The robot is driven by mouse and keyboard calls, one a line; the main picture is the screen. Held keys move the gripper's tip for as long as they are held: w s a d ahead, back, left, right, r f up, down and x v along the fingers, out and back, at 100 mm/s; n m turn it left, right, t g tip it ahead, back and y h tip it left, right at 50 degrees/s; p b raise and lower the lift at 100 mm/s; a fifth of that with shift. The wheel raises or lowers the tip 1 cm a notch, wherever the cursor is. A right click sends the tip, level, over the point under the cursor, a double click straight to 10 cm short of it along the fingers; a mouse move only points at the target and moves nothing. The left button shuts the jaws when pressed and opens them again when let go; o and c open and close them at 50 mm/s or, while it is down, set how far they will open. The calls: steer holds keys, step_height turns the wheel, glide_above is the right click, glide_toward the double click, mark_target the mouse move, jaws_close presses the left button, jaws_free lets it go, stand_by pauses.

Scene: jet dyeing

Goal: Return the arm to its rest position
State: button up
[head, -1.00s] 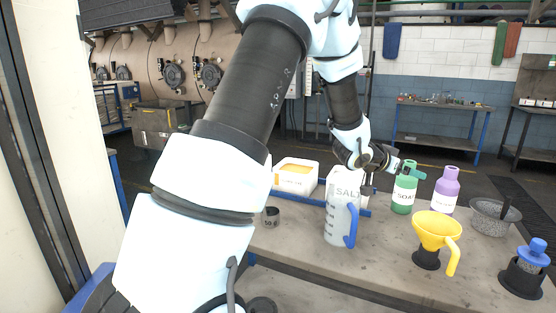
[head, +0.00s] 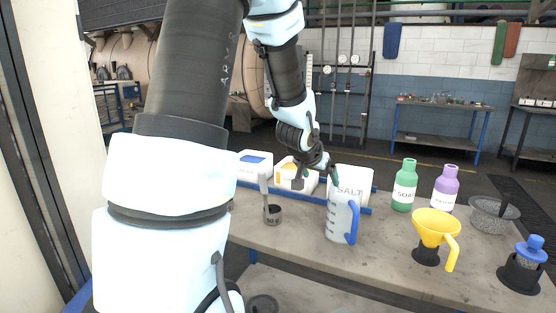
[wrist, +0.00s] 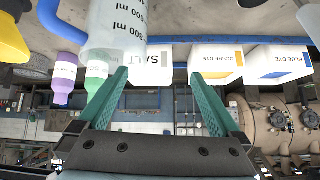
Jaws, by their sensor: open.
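My gripper (head: 318,180) is in the air above the table, left of the salt container (head: 357,184) and in front of the ochre dye box (head: 287,174). In the wrist view its two green fingers (wrist: 168,100) are spread apart with nothing between them. The view there is upside down, with the measuring jug (wrist: 118,28), the salt container and the ochre dye box (wrist: 215,62) beyond the fingers. The rest position itself is not marked in any view.
The table also holds a blue-handled jug (head: 341,218), a small 50 g scoop (head: 272,213), a green soap bottle (head: 404,188), a purple bottle (head: 445,190), a yellow funnel (head: 436,228), a mesh bowl (head: 492,215) and a blue-topped brush (head: 528,262). A blue dye box (head: 254,166) stands behind.

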steer(key=s+a+f+n+g+y, duration=0.3)
steer(key=s+a+n+g+y, duration=0.15)
steer(key=s+a, duration=1.3)
step_height(320, 180, down, 8)
steer(key=s+g+b, duration=0.1)
steer(key=b, duration=0.6)
steer(key=shift+s+a+n+g, duration=0.25)
steer(key=shift+n+g, duration=0.1)
steer(key=shift+n, duration=0.1)
steer(key=shift+h, duration=0.25)
steer(key=shift+c, duration=0.2)
